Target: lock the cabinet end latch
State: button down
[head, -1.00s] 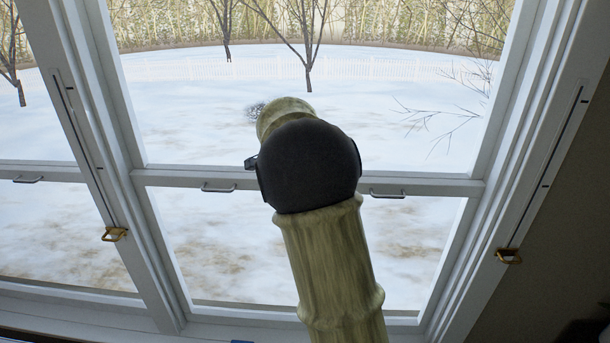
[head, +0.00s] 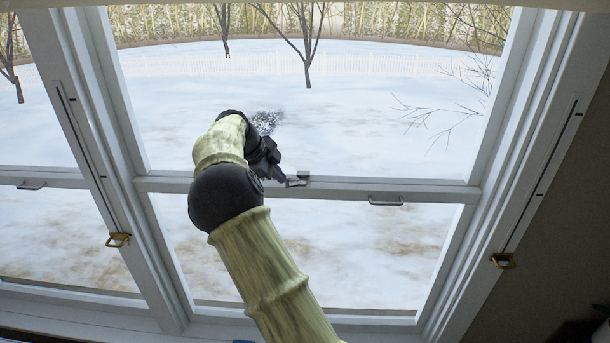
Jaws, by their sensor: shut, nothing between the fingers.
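No cabinet can be made out in the head view; a window fills it. A small grey latch-like fitting (head: 298,180) sits on the window's middle rail. My gripper (head: 277,174) is dark, small and partly hidden by my wrist. It is shut and empty, pointing down to the right, close to the left side of the fitting. I cannot tell whether they touch.
The window frame's middle rail (head: 430,189) crosses behind my arm. A grey handle (head: 386,201) is on it to the right, another (head: 32,186) at far left. Glass and snowy ground lie beyond. A dark wall (head: 555,240) is at the right.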

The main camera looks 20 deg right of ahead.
jog(key=shift+w+d, duration=0.1)
jog(key=shift+w, duration=0.4)
jog(key=shift+s+d+m, duration=0.15)
jog(key=shift+s+m, duration=0.05)
jog(key=shift+m, duration=0.1)
jog(key=shift+a, duration=0.2)
